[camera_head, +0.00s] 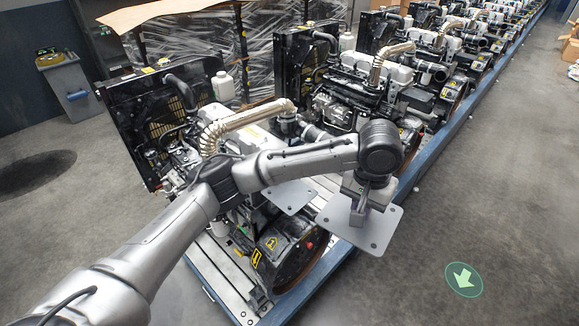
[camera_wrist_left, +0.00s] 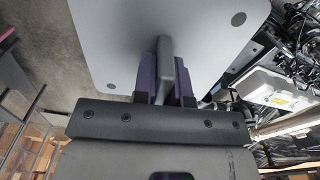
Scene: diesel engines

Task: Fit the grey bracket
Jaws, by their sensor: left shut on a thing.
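The grey bracket (camera_head: 376,230) is a flat plate with rounded corners, corner holes and an upright tab. My left gripper (camera_head: 360,208) comes down from above and is shut on the tab. The plate hangs roughly level in front of the nearest engine (camera_head: 185,140), beside its right side in the head view. In the left wrist view the bracket (camera_wrist_left: 215,35) fills the upper middle, and its tab sits between the dark fingers of my gripper (camera_wrist_left: 167,80). Another grey plate with holes (camera_head: 290,196) lies on the nearest engine, left of the held bracket. My right gripper is not in view.
The engines stand in a row on a blue-edged line (camera_head: 400,190) running to the far right. A corrugated beige hose (camera_head: 235,122) arches over the nearest engine, close to my arm. A grey bin (camera_head: 68,85) stands far left.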

